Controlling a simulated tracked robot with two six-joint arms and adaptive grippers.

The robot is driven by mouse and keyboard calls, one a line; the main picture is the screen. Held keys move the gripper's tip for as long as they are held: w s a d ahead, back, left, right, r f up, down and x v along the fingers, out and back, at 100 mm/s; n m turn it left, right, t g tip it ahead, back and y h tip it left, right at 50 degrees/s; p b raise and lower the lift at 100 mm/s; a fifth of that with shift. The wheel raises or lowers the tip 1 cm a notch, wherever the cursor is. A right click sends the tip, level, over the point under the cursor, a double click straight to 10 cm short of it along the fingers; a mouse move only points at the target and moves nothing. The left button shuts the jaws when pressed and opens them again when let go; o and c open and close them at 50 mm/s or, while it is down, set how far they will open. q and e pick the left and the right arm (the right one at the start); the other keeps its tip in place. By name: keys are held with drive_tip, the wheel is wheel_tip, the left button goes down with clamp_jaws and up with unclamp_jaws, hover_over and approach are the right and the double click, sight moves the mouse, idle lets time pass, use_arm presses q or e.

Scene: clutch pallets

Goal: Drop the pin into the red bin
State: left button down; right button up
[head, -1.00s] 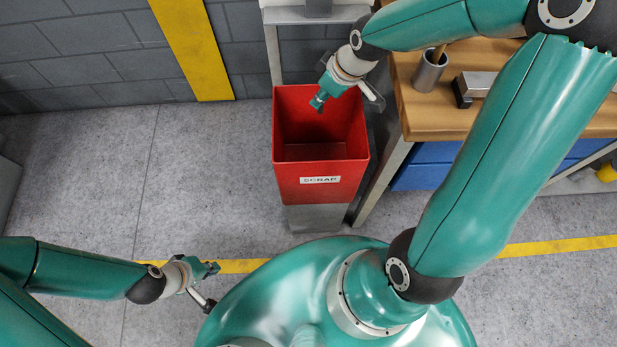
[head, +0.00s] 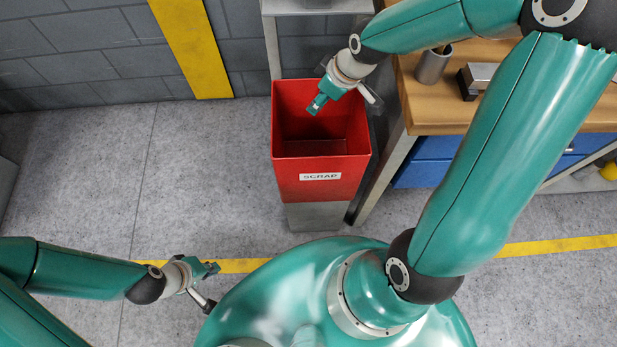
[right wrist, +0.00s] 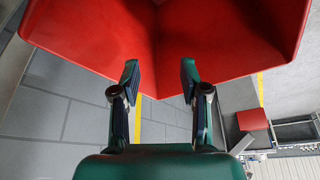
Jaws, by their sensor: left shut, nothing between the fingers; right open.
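The red bin (head: 318,172), labelled SCRAP, stands on a grey base by the wall; its red walls also fill the upper right wrist view (right wrist: 90,35). My right gripper (head: 315,106) is over the bin's opening, pointing down and left. In the right wrist view my right gripper (right wrist: 160,76) is open, with no object between its fingers. I cannot see the pin in any view; part of the bin's inside is hidden by the gripper and front wall. My left gripper (head: 213,268) is shut and empty, low at the left, away from the bin.
A wooden workbench (head: 408,100) with a metal cup (head: 433,66) and a grey block (head: 480,76) stands right of the bin. A grey frame (head: 273,45) stands behind the bin. The floor left of the bin is clear.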

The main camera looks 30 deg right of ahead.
wheel_tip(320, 180, up, 10)
idle(0.6)
drive_tip(key=shift+f, duration=0.1)
